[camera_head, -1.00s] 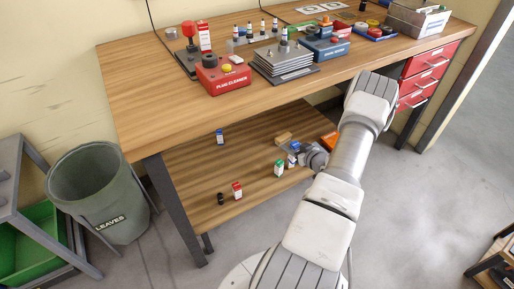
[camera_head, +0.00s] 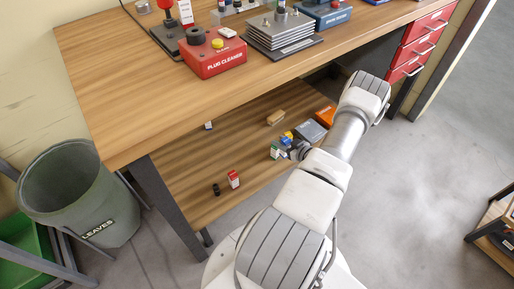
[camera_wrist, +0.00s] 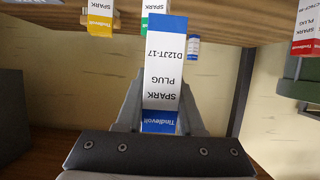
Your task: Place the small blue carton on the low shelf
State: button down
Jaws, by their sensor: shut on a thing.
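My gripper (camera_wrist: 161,115) is shut on a blue-and-white spark plug carton (camera_wrist: 163,75), with a finger on each side. The wrist view is upside down, so the low shelf runs along its top. I cannot tell whether the held carton touches the shelf. In the head view my gripper (camera_head: 287,154) is over the right part of the low shelf (camera_head: 205,205), and the held carton is hard to make out there. Another blue carton (camera_wrist: 193,47) stands farther back on the shelf; in the head view the bench edge partly hides it (camera_head: 208,125).
A green carton (camera_head: 274,152) stands close to my gripper, a yellow carton (camera_wrist: 100,18) is nearby, and a red carton (camera_head: 233,179) and small black item (camera_head: 216,189) are farther left. Grey and orange boxes (camera_head: 326,117) lie at right. The bench top (camera_head: 130,80) overhangs the shelf.

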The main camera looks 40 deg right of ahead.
jog(key=shift+w+a+f+b, duration=0.7)
jog(key=shift+w+a+f, duration=0.3)
jog(key=shift+f, duration=0.5)
jog(key=shift+w+a+f+b, duration=0.65)
jog(key=shift+w+a+f, duration=0.35)
jog(key=shift+f, duration=0.5)
jog(key=shift+w+a+f+b, duration=0.7)
jog(key=shift+w+a+f, duration=0.3)
jog(key=shift+f, duration=0.5)
jog(key=shift+d+f, duration=0.1)
jog(key=shift+f, duration=0.05)
jog(key=c, duration=0.5)
grip_release()
jog(key=shift+p+v, duration=1.95)
jog(key=shift+v, duration=4.1)
